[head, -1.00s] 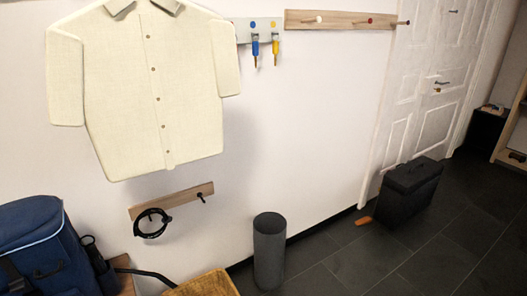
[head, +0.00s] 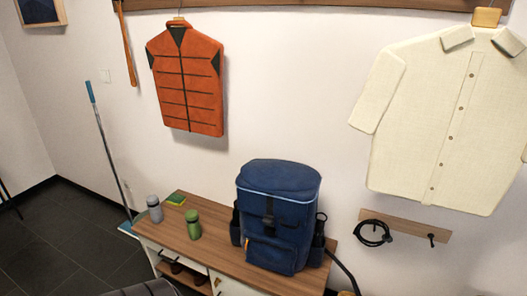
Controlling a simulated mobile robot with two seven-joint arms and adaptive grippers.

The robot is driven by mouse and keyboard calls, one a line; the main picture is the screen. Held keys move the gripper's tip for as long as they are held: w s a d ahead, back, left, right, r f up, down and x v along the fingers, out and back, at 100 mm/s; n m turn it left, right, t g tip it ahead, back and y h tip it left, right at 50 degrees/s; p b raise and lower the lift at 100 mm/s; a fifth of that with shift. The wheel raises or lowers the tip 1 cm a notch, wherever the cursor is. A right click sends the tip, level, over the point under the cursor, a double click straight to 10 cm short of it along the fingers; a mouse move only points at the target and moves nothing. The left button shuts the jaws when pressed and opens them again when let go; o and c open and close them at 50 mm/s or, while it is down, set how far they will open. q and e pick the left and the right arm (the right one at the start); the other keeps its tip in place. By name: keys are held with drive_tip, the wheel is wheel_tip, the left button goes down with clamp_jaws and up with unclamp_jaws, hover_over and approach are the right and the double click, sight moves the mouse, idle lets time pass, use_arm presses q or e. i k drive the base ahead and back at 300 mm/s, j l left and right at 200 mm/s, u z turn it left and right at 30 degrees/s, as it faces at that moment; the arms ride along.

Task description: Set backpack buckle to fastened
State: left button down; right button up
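A blue backpack (head: 275,222) stands upright on the wooden top of a bench (head: 222,248), in the lower middle of the head view. A dark strap with a buckle (head: 269,214) runs down its front from the lid. The buckle is too small to tell whether its halves are joined. Dark bottles sit in the backpack's side pockets. Neither of my grippers shows in the view.
A grey bottle (head: 154,209) and a green bottle (head: 193,225) stand left of the backpack. An orange vest (head: 186,80) and a cream shirt (head: 440,115) hang on the wall. A black coil (head: 373,233) hangs from a peg board at right. A mop (head: 108,150) leans at left.

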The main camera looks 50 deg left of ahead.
sight(268, 220)
drive_tip(key=u, duration=1.65)
